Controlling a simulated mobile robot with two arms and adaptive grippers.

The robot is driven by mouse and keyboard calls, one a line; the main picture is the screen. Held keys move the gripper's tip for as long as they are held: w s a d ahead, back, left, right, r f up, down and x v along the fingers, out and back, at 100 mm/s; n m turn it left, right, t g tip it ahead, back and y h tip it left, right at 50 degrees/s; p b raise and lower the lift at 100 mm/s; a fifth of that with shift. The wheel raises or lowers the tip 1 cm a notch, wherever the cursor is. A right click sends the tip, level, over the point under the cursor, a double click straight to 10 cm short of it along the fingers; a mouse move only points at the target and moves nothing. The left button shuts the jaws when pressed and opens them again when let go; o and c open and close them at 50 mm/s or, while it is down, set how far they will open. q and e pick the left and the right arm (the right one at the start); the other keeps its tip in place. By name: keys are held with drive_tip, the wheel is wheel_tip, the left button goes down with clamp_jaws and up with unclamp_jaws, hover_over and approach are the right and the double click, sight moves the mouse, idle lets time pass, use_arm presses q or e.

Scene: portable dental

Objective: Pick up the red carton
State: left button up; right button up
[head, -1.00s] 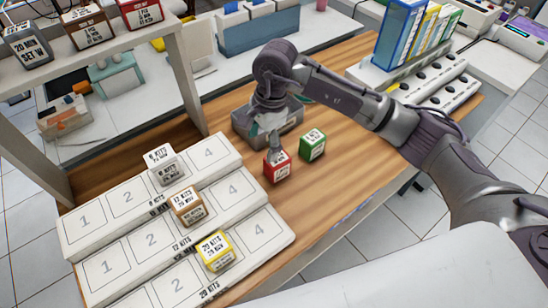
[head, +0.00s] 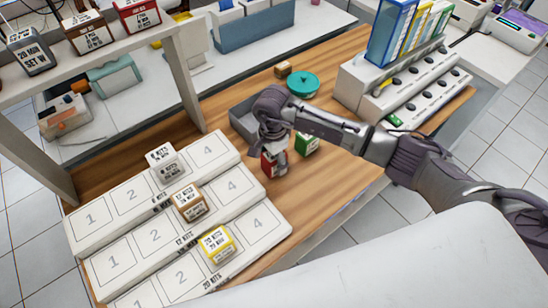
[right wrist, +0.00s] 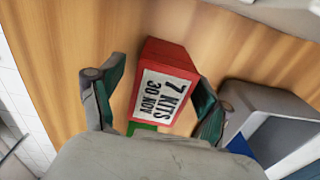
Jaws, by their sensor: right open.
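The red carton (head: 268,167) stands on the wooden bench, right of the stepped numbered racks. In the head view my right gripper (head: 274,152) is over it and hides its upper part. In the right wrist view the red carton (right wrist: 166,53) shows a white label reading "7 KITS 30 NOV". There my open right gripper (right wrist: 160,78) has one finger on each side of the carton, with a gap on the left; contact on the right is unclear. My left gripper is not in view.
A green carton (head: 307,144) stands close to the right of the red one. A grey tray (head: 240,122) lies behind, with a teal round object (head: 303,84) farther back. White, brown and yellow (head: 217,244) cartons stand on the racks. Bench is clear to the front right.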

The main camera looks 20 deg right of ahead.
drive_tip(key=shift+f, duration=1)
drive_tip(key=shift+c, duration=0.2)
drive_tip(key=c, duration=1.2)
drive_tip(key=shift+r, duration=0.1)
